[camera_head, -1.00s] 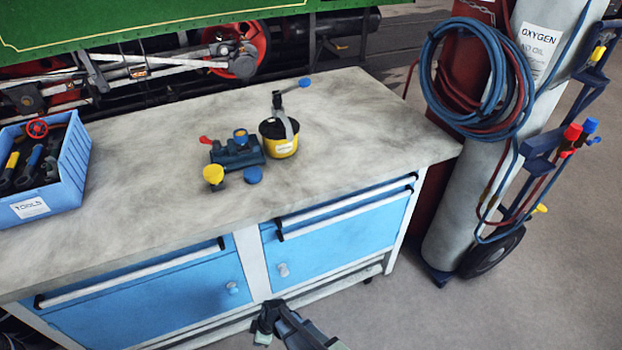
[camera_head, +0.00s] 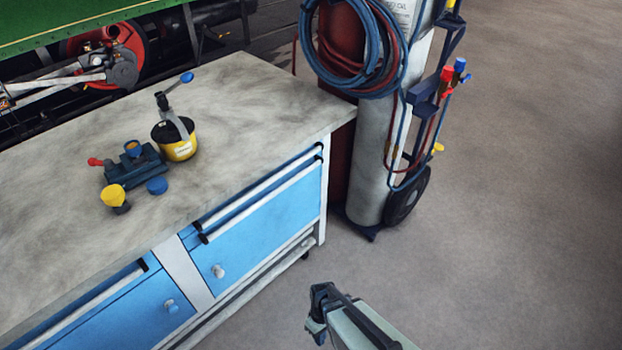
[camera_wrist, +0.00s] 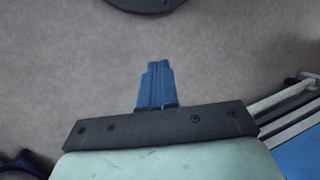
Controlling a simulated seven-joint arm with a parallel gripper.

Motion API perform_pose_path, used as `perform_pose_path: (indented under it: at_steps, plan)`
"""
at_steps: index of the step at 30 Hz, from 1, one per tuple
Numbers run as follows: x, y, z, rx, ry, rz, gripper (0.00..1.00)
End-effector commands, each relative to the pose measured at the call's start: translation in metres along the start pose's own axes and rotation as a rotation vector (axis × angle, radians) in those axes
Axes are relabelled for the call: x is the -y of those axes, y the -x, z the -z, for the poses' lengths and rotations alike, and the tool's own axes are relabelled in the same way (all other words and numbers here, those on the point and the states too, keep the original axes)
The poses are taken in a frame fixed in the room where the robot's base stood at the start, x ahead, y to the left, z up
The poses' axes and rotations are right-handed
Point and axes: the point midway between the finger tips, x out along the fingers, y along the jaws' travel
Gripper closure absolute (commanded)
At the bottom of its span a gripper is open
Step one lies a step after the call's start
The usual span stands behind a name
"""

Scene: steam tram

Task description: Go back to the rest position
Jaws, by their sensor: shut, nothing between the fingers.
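My gripper (camera_head: 318,310) is at the bottom of the head view, over the bare floor in front of the workbench (camera_head: 255,105). It is apart from the bench and from everything on it. In the wrist view my gripper's blue fingers (camera_wrist: 156,86) are together, with nothing between them, above the grey floor. The fingertips are hard to make out in the head view.
A gas cylinder trolley (camera_head: 408,196) stands right of the bench. Floor at right is clear.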

Motion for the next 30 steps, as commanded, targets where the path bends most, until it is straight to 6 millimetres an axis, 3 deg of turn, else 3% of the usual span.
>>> perform_pose_path:
  at_steps: [1,6,15,21,30]
  plan:
    - [-0.008,0.001,-0.017,0.016,-0.064,0.006,1.00]
    - [-0.029,0.001,-0.064,0.074,-0.268,0.022,1.00]
    - [-0.046,0.000,-0.138,0.174,-0.581,0.045,1.00]
    - [-0.049,-0.001,-0.160,0.208,-0.681,0.051,1.00]
    - [-0.049,-0.001,-0.163,0.215,-0.700,0.052,1.00]
